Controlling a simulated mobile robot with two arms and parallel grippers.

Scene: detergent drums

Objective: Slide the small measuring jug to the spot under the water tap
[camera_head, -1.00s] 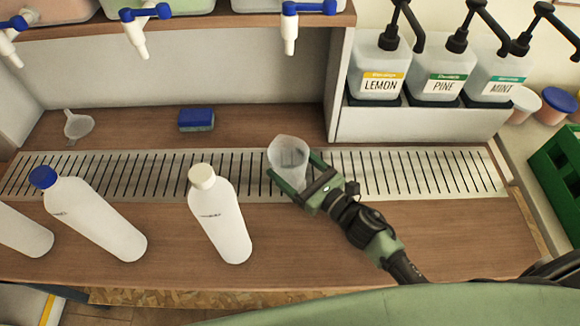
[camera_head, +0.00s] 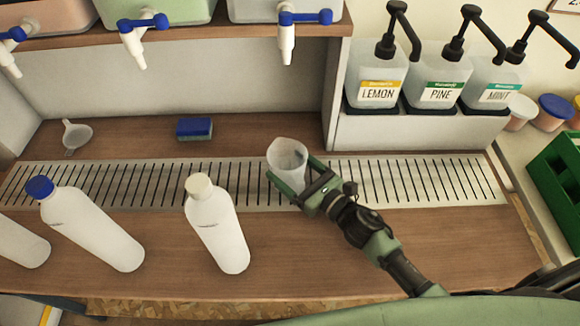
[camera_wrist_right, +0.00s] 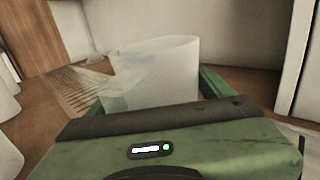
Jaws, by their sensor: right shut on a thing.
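The small measuring jug (camera_head: 287,160) is translucent and stands on the slotted drip grate (camera_head: 410,180). My right gripper (camera_head: 290,184) is shut on it, with one green finger on each side. The jug (camera_wrist_right: 155,75) also fills the middle of the right wrist view, between the fingers. Three taps with blue handles hang from the drums above; the right-hand tap (camera_head: 287,45) is above and behind the jug in the head view, and the middle tap (camera_head: 135,45) is farther left. Which one is the water tap I cannot tell. My left gripper is not in view.
A white bottle with a cream cap (camera_head: 217,230) stands left of the jug, in front of the grate. A blue-capped bottle (camera_head: 95,230) is farther left. A blue sponge (camera_head: 194,128) and a funnel (camera_head: 75,135) lie behind the grate. Pump bottles (camera_head: 376,80) stand at right.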

